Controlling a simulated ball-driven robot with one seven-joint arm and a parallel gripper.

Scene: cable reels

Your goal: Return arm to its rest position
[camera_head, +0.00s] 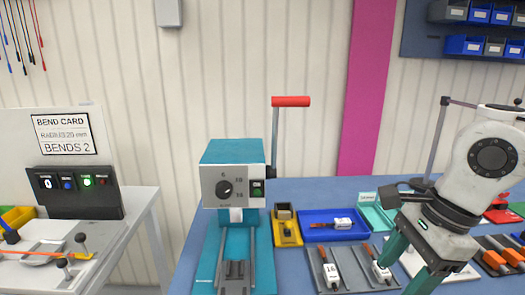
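My arm comes in from the right edge, white and grey with a dark round joint cap. My gripper (407,265) points down and left over the right part of the blue bench (325,188). Its two teal fingers stand apart, with a visible gap and nothing seen held between them. The gripper is above and just right of a grey tray with a labelled tool (381,272). The lower fingertip runs close to the bottom of the picture. My arm hides part of the bench behind it.
A teal press (232,175) with a red-handled lever (291,101) stands mid-bench. A blue tray (318,234), a yellow bin (286,236) and another tooled tray (330,270) lie between. A thin stand (437,140) rises behind my arm. A bend-card station (66,165) is at left.

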